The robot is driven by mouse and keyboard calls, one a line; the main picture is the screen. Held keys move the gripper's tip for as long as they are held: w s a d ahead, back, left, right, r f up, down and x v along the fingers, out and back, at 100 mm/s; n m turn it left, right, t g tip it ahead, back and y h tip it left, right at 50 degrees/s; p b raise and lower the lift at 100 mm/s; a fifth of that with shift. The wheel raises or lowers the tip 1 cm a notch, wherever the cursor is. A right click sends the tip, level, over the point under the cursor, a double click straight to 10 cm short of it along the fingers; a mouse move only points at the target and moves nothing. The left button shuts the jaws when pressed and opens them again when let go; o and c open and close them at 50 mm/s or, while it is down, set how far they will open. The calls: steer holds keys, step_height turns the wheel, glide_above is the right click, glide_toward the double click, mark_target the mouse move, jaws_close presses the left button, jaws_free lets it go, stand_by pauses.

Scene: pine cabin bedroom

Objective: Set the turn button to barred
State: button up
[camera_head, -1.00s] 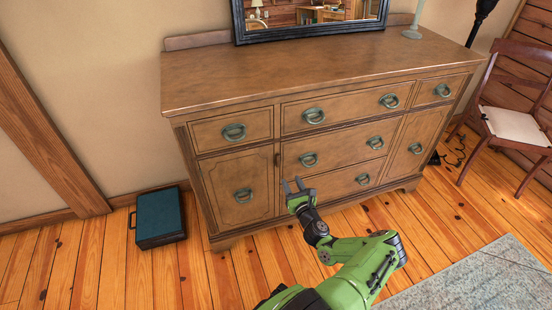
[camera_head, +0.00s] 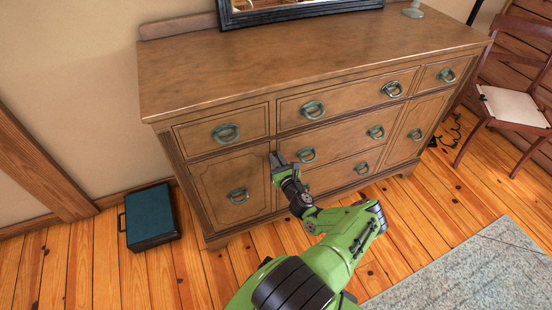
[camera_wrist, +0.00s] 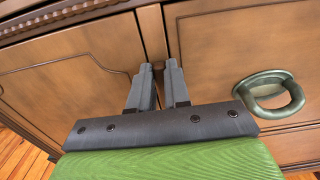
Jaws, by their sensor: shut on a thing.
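The dresser's left door (camera_head: 226,172) is closed, with a green ring pull (camera_head: 238,196) on it. The turn button is a small brown piece on the upright strip (camera_wrist: 152,32) at the door's right edge. It is now hidden by my fingers, so I cannot tell its angle. My gripper (camera_head: 276,159) is against the dresser front there, shut on the turn button. In the wrist view its two grey fingertips (camera_wrist: 159,69) sit close together at that strip, one on each side, with a narrow gap between them.
Drawers with ring pulls lie right of the strip; the nearest pull (camera_wrist: 270,92) is close to my right finger. A dark teal case (camera_head: 151,217) stands on the floor at left. A chair (camera_head: 512,95) and a grey rug (camera_head: 470,270) are at right.

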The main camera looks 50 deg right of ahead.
mark_target(266, 159)
jaws_close()
steer(key=shift+a+n, duration=0.1)
steer(key=shift+n, duration=0.3)
steer(key=n, duration=0.4)
steer(key=a+f+n+p, duration=0.1)
steer(key=n, duration=0.3)
steer(key=w+a+n+p, duration=0.1)
steer(key=n, duration=0.3)
steer(key=shift+w+f+n, duration=0.1)
steer(key=shift+f+n, duration=0.15)
steer(key=shift+n, duration=0.05)
steer(key=shift+f+n, duration=0.25)
steer(key=shift+n, duration=0.65)
steer(key=shift+f+n, duration=0.2)
steer(key=shift+n, duration=0.7)
steer(key=shift+a, duration=0.1)
